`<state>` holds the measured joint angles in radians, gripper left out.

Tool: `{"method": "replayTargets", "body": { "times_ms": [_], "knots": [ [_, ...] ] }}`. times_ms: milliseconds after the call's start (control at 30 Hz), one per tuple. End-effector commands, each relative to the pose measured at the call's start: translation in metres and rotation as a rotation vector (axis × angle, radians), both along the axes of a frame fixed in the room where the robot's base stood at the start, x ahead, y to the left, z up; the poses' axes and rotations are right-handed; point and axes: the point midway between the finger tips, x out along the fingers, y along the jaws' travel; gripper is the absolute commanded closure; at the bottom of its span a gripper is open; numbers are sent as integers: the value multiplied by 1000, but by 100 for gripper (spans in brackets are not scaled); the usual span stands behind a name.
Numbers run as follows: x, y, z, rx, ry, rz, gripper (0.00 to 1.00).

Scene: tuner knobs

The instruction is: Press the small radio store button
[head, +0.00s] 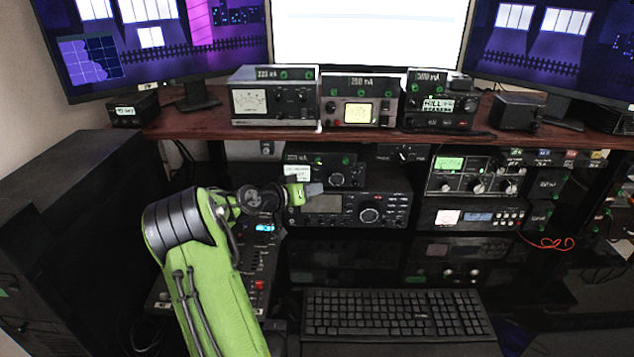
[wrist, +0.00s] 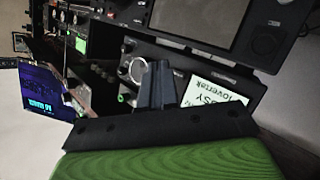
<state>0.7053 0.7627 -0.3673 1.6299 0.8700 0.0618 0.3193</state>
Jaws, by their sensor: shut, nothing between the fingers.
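The small radio (head: 350,172) is a dark box with a pale display at its left and a round knob, on the shelf under the desk top. It also shows rotated in the wrist view, with its lit display (wrist: 218,97) and silver-ringed knob (wrist: 136,68). My gripper (head: 318,189) is shut and empty, in front of the small radio's lower edge in the head view. In the wrist view my closed fingers (wrist: 158,70) overlap the radio's face between knob and display. I cannot make out the store button or tell whether the fingertips touch the face.
A larger radio (head: 392,209) with a grey screen and big knob sits directly below. A keyboard (head: 395,313) lies in front. A mixer-like panel (head: 258,262) is at left, partly behind my arm. More rack units (head: 470,215) stand at right.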

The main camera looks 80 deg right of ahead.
Motion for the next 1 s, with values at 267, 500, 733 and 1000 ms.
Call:
{"method": "replayTargets", "body": {
  "times_ms": [267, 500, 733, 1000],
  "knots": [
    [-6, 28, -4, 1, -1, 2, 100],
    [-10, 43, -2, 2, 0, 1, 100],
    [-10, 43, -1, 1, 0, 0, 100],
    [-10, 42, -2, 1, 0, 0, 100]
  ]
}}
